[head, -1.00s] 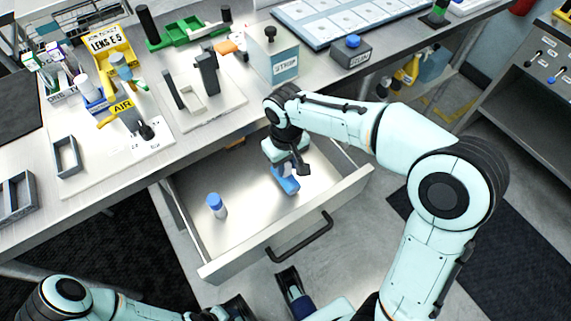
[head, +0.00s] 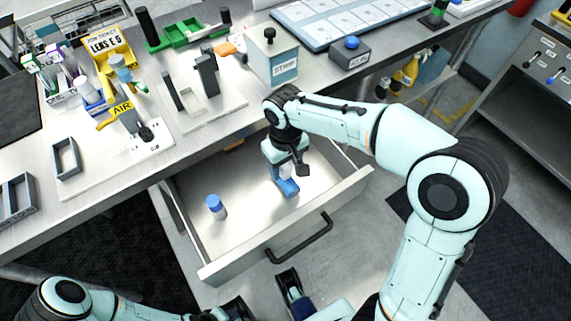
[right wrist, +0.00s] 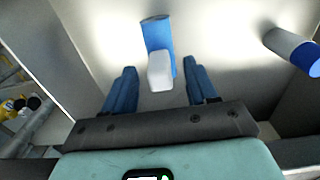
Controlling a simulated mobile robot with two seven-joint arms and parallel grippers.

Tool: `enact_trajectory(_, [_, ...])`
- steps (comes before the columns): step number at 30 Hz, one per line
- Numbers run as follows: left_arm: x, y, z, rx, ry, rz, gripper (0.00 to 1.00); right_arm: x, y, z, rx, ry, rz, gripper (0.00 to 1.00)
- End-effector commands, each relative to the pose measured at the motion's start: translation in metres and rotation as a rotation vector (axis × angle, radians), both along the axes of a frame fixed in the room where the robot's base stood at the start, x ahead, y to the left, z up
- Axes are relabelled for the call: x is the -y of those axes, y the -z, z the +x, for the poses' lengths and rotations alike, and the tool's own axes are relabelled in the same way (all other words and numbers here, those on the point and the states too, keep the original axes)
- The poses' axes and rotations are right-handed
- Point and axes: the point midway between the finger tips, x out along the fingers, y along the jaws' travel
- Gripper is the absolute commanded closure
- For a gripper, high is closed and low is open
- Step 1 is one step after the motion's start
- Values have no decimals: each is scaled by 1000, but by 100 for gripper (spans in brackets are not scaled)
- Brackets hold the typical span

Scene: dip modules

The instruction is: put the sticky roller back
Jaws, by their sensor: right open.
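The sticky roller, as it appears, has a blue part (head: 287,188) and a white part, and stands in the open drawer (head: 240,233). In the right wrist view its white end (right wrist: 160,72) points towards me, with the blue part (right wrist: 157,34) beyond. My right gripper (head: 283,167) is over it in the drawer. Its blue fingers (right wrist: 158,88) are spread, one either side of the white end, with visible gaps and nothing gripped.
A white cylinder with a blue cap (head: 216,207) stands left of the roller, also in the right wrist view (right wrist: 293,50). The drawer's front wall and dark handle (head: 300,238) are near me. The worktop with fixtures and a STRIP box (head: 272,60) overhangs the drawer's back.

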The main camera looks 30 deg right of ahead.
Motion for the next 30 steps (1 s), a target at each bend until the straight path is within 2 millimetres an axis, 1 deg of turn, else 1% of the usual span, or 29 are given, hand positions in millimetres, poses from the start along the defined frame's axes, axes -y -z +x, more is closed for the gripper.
enact_trajectory(1, [0,-3,-1,-2,1,0,57,0,-11,1,5,0,1,43])
enact_trajectory(9, [0,-16,-7,-23,5,-3,57,-1,-70,1,6,0,2,43])
enact_trajectory(12, [0,-20,-8,-29,6,-4,57,0,-88,1,5,0,2,43])
enact_trajectory(15, [0,-22,-9,-33,7,-4,57,0,-102,1,4,0,1,43])
enact_trajectory(18, [0,-24,-10,-36,7,-5,57,-1,-110,0,3,-1,1,43])
enact_trajectory(21, [0,-24,-11,-38,8,-5,57,0,-113,0,1,-1,1,43])
enact_trajectory(30, [0,-23,-11,-38,8,-5,57,0,-113,0,1,0,1,43])
